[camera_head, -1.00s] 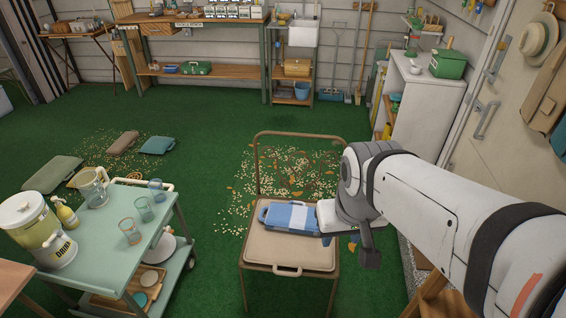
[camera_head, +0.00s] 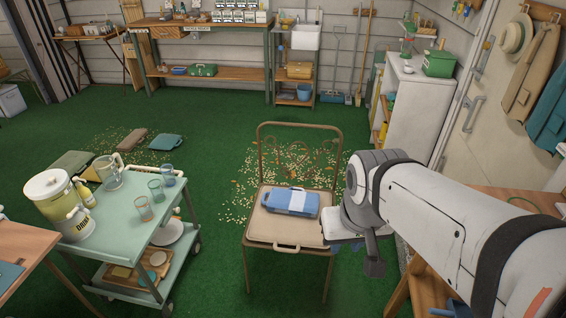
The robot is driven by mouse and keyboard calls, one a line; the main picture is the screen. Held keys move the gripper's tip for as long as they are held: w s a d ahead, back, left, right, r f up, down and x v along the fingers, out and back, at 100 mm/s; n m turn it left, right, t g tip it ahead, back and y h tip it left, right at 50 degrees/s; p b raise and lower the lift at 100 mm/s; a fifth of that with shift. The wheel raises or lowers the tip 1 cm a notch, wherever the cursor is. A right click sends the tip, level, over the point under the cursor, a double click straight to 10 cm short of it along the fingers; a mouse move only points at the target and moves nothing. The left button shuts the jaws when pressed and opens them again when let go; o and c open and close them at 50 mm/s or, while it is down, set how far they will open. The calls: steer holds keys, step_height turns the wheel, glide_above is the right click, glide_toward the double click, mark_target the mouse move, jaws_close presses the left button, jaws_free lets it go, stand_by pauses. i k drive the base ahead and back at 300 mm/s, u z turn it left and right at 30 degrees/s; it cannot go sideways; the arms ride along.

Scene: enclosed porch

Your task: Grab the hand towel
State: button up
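A blue, flat-looking bundle or case (camera_head: 278,203) with a pale band lies on the beige seat of the metal chair (camera_head: 262,235). I cannot tell for sure whether a hand towel is part of it. My gripper (camera_head: 345,238) is just right of the chair seat, at the end of my white arm. Its fingers are mostly hidden by its own body. Small bits of blue show below it, but I cannot tell whether they are cloth or whether it holds them.
A green cart (camera_head: 118,222) with a drink dispenser (camera_head: 55,205), pitcher and glasses stands left of the chair. A wooden table (camera_head: 22,245) is at the left edge. Scattered debris (camera_head: 300,165) lies behind the chair. A white cabinet (camera_head: 418,110) stands at the right; green floor lies open behind.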

mark_target(263, 200)
steer(key=z, duration=0.15)
steer(key=k, duration=0.1)
steer(key=u, duration=2.25)
steer(key=i, duration=1.5)
steer(key=z, duration=2.6)
steer(key=i, duration=1)
steer(key=u, duration=0.05)
